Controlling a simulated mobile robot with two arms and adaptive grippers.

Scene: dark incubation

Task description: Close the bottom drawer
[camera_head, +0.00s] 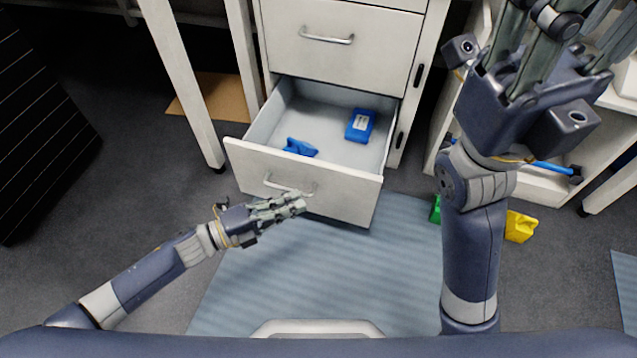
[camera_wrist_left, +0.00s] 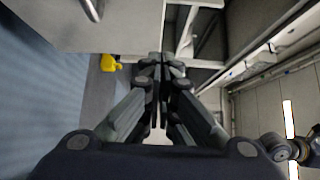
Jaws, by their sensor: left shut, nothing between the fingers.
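The bottom drawer (camera_head: 345,197) of the white cabinet is pulled well out, and its inside shows. Its front and metal handle (camera_head: 290,189) face me. In the left wrist view the drawer front (camera_wrist_left: 125,28) fills the upper left. My left gripper (camera_head: 301,206) is shut and empty, with its fingertips close to the drawer front just below the handle. I cannot tell if they touch it. The left fingers also show in the left wrist view (camera_wrist_left: 161,62). My right gripper (camera_head: 525,50) is raised at the upper right; its fingertips run out of the picture.
Two blue things lie in the drawer, a box (camera_head: 360,126) and a crumpled-looking piece (camera_head: 300,147). The drawer above (camera_head: 335,60) is shut. A table leg (camera_head: 185,85) stands left of the cabinet. A yellow thing (camera_head: 520,227) and a green one (camera_head: 435,210) lie on the floor.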

